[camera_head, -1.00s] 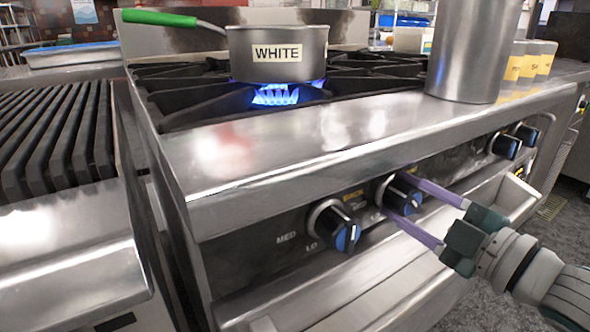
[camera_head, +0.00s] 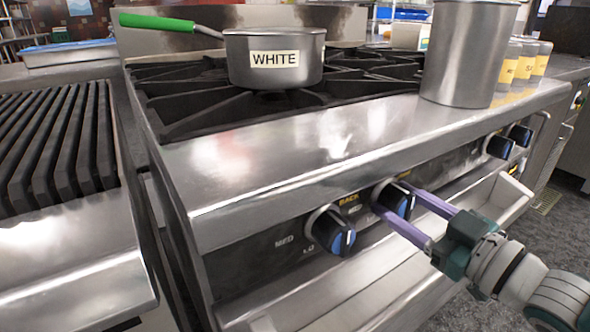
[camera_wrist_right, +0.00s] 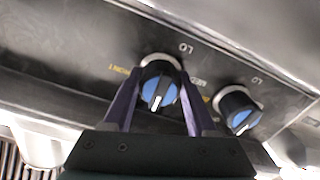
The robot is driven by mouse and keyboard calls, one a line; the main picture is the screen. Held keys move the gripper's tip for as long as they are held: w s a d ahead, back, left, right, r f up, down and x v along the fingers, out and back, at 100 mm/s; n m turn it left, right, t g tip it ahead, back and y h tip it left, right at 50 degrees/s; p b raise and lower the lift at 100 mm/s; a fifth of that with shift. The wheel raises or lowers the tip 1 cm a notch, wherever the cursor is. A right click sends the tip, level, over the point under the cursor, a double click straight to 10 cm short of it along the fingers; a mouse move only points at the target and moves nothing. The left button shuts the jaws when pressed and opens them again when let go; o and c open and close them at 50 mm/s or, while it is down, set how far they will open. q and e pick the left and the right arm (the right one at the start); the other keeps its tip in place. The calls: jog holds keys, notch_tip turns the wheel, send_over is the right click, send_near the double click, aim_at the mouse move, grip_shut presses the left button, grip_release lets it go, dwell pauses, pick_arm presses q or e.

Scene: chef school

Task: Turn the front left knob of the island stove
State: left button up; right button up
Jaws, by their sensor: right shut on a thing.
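The island stove (camera_head: 240,165) has a row of black and blue knobs on its front panel. My right gripper (camera_head: 392,197) is shut on the second knob from the left (camera_head: 399,203), with one purple finger on each side of it. In the right wrist view the same knob (camera_wrist_right: 158,97) sits between the fingers, with a yellow label beside it that appears to read FRONT. The leftmost knob (camera_head: 331,232) is free; it also shows in the right wrist view (camera_wrist_right: 238,111). No flame shows under the pot marked WHITE (camera_head: 274,72). My left gripper is out of view.
A tall metal pot (camera_head: 468,55) stands on the stove's right side near labelled jars (camera_head: 524,63). More knobs (camera_head: 499,147) are farther right. A ribbed grill (camera_head: 60,150) stands left of the stove. A ledge (camera_head: 320,297) juts out below the knobs.

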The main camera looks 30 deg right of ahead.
jog(key=shift+r+m, duration=0.1)
jog(key=shift+m, duration=0.2)
jog(key=o, duration=1.4)
jog(key=shift+c, duration=0.2)
jog(key=shift+s, duration=0.1)
jog(key=shift+s, duration=0.35)
jog(key=s+p, duration=0.1)
jog(key=s, duration=0.8)
jog(key=shift+d+p, duration=0.35)
jog(key=shift+d, duration=0.1)
